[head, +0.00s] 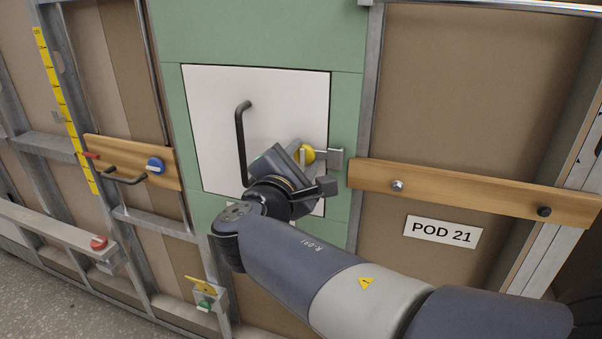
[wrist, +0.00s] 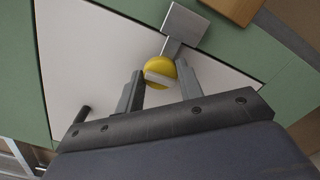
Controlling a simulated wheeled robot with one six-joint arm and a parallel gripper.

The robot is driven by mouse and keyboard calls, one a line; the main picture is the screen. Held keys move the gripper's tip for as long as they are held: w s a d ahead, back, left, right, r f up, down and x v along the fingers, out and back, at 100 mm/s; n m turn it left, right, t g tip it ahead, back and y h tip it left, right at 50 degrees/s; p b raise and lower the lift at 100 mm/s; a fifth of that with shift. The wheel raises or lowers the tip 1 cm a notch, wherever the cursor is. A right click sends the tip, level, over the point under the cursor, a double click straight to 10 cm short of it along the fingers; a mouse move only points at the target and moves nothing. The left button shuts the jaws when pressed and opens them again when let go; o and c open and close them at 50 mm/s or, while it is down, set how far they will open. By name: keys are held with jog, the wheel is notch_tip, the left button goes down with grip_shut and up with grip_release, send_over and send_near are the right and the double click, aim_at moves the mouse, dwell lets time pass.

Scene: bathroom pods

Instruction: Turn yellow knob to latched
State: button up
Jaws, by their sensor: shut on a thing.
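The yellow knob (head: 306,155) sits at the right edge of a white panel door (head: 205,95), beside a grey metal latch plate (head: 334,158). In the wrist view the round yellow knob (wrist: 161,72) has a pale bar across its face, and the grey plate (wrist: 184,22) lies just beyond it. My gripper (wrist: 155,92) is at the knob, with one finger on each side, shut on it. In the head view my gripper (head: 303,165) covers part of the knob. The bar's exact setting against any marking cannot be read.
A black door handle (head: 241,140) stands left of my gripper. A wooden rail (head: 470,193) with two small knobs crosses the right bay, above a POD 21 sign (head: 442,232). A wooden board (head: 130,165) with a blue knob (head: 155,166) is at the left.

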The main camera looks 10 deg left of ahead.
jog(key=shift+m+b, duration=0.3)
jog(key=shift+m, duration=0.1)
jog(key=o, duration=0.7)
jog(key=s, duration=1)
jog(key=shift+s+a, duration=0.4)
jog(key=shift+w, duration=0.15)
